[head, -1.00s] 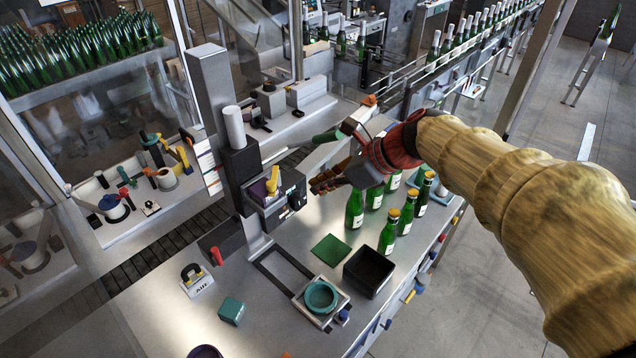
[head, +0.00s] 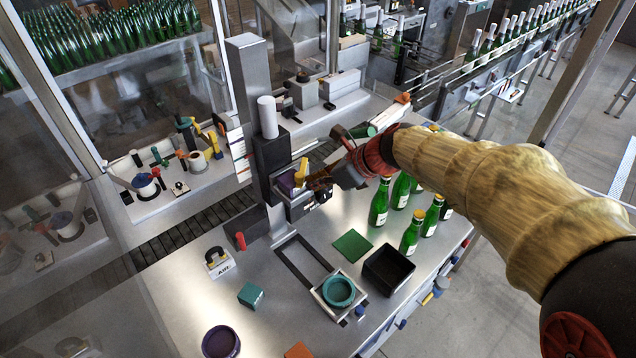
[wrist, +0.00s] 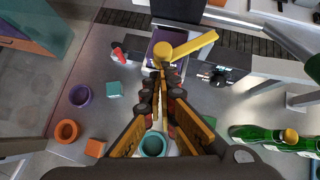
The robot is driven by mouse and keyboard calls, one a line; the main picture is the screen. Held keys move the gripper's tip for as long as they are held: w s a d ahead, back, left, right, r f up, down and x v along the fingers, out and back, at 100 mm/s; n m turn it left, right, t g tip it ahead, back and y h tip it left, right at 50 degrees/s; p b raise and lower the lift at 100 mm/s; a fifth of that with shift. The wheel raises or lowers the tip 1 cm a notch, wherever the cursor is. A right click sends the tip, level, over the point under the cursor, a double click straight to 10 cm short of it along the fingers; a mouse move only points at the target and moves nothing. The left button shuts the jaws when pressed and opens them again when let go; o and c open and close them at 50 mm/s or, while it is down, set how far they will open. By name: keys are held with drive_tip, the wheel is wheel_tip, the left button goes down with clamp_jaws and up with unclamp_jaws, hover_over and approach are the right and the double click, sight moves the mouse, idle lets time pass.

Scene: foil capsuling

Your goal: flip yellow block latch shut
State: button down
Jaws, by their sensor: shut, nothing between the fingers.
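The yellow latch (head: 301,172) stands up on the dark block of the capsuling head on the grey column. In the wrist view the latch (wrist: 195,46) has a round end just ahead of my fingertips and a bar reaching to the right. My gripper (head: 314,186) is shut and empty, at the right side of the block close to the latch. It also shows in the wrist view (wrist: 164,70), its fingertips just below the round end. I cannot tell whether they touch it. The fingers partly hide the block's front.
Green bottles (head: 410,235) stand right of the block, under my arm. A black bin (head: 388,272), a green mat (head: 352,246) and a teal ring (head: 339,291) are on the bench in front. A red lever (head: 240,240) stands to the left.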

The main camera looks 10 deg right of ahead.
drive_tip(key=shift+s+a+r+m+t+h+p, duration=0.1)
drive_tip(key=shift+a+r+m+t+h+p, duration=0.15)
drive_tip(key=shift+a+m+p, duration=0.45)
drive_tip(key=shift+m+t+h, duration=0.45)
drive_tip(key=shift+m+h, duration=0.1)
drive_tip(key=shift+m, duration=0.05)
drive_tip(key=a+p, duration=0.3)
drive_tip(key=a, duration=0.1)
drive_tip(key=shift+w+f, duration=0.25)
drive_tip(key=shift+w, duration=0.1)
